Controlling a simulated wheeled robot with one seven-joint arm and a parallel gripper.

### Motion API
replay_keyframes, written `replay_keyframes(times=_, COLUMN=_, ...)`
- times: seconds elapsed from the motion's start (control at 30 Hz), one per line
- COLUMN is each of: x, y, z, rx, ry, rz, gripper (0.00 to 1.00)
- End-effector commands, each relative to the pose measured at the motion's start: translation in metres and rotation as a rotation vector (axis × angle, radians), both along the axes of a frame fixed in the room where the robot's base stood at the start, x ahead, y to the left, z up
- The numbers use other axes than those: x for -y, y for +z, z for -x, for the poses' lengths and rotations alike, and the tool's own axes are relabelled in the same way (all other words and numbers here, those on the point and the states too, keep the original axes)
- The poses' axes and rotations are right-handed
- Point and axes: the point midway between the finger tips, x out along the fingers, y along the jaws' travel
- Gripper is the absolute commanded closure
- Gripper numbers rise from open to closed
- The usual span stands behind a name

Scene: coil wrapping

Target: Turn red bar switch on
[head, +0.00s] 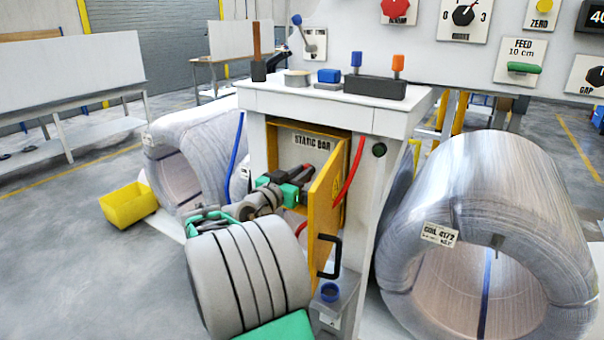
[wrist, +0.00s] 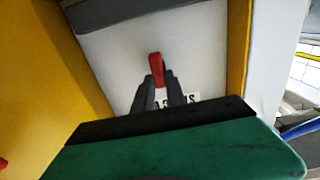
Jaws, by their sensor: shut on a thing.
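The red bar switch (wrist: 155,64) stands out from the pale back panel of the open yellow cabinet (head: 300,128), which is labelled STATIC BAR. My gripper (wrist: 158,84) is inside the cabinet, its two dark fingers closed on either side of the red bar. The bar's tip shows beyond the fingers. In the head view my gripper (head: 326,173) reaches in from the left, just under the label. There the switch is too small and too covered to make out clearly. I cannot tell whether it is on or off.
The yellow cabinet door (head: 326,208) stands open close to the right of my arm, with a black handle (head: 329,256). A red cable (head: 348,172) hangs beside it. A large wrapped coil (head: 490,200) stands at the right; a yellow bin (head: 129,205) lies on the left floor.

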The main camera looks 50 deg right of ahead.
Motion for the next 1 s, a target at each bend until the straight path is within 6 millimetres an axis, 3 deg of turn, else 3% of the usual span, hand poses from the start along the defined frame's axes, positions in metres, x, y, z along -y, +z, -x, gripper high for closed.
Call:
replay_keyframes(times=0.1, x=0.000, y=0.000, z=0.000, rx=0.000, ry=0.000, rz=0.000, gripper=1.00)
replay_keyframes(times=0.63, x=0.000, y=-0.003, z=0.000, rx=0.021, ry=0.000, rz=-0.002, gripper=1.00)
replay_keyframes(times=1.0, x=0.000, y=-0.012, z=0.003, rx=0.220, ry=0.000, rz=-0.018, gripper=1.00)
